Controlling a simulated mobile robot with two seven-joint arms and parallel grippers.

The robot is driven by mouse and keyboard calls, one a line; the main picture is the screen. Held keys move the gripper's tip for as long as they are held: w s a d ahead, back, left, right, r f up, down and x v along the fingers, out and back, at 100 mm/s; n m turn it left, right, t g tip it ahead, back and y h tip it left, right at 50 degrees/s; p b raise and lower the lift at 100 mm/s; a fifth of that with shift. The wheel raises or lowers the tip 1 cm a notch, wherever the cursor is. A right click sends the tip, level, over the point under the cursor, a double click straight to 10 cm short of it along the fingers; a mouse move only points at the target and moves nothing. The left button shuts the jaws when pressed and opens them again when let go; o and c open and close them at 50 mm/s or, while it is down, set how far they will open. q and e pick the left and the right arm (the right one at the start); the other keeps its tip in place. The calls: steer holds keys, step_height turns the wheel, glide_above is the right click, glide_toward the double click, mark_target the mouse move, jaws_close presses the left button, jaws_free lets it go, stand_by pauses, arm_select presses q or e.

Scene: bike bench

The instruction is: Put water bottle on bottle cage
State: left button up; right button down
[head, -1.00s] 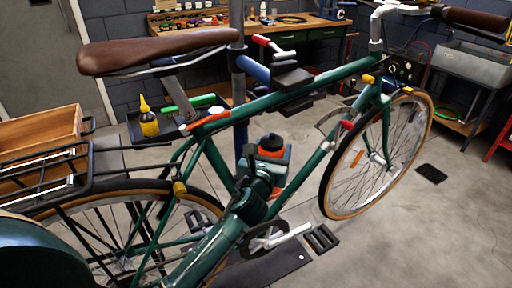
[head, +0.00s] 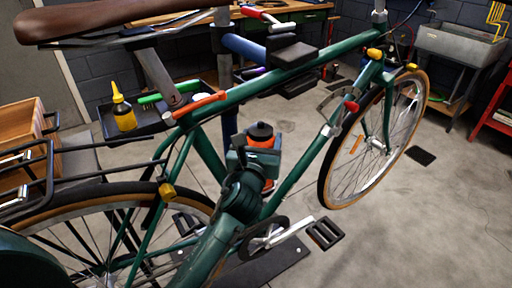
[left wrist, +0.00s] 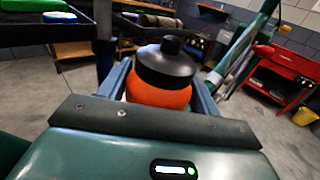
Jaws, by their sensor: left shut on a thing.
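The water bottle, orange with a black cap (head: 263,140), stands roughly upright near the bike's open frame triangle, between the seat tube and the down tube. It also shows in the left wrist view (left wrist: 165,75). My left gripper (head: 250,160) is shut on the bottle, with a finger on each side of it. The gripper hides part of the bottle in the head view. The green bike frame's down tube (head: 300,165) slants just right of the bottle. I cannot clearly make out the bottle cage. My right gripper is not in view.
The top tube (head: 240,95) with a clamp (head: 290,55) passes above the bottle. The crank and pedal (head: 323,233) are below right. A tray with a yellow bottle (head: 123,112) is behind the seat tube. A black rear rack (head: 60,165) is at left. The right floor is open.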

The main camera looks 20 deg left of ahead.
arm_select(q)
steer(key=shift+f, duration=0.25)
steer(key=shift+r, duration=0.15)
steer(key=o, duration=1.4)
steer(key=shift+f, duration=0.25)
steer(key=o, duration=0.5)
steer(key=shift+c, duration=0.2)
steer(key=shift+r, duration=0.2)
steer(key=shift+s, duration=0.1)
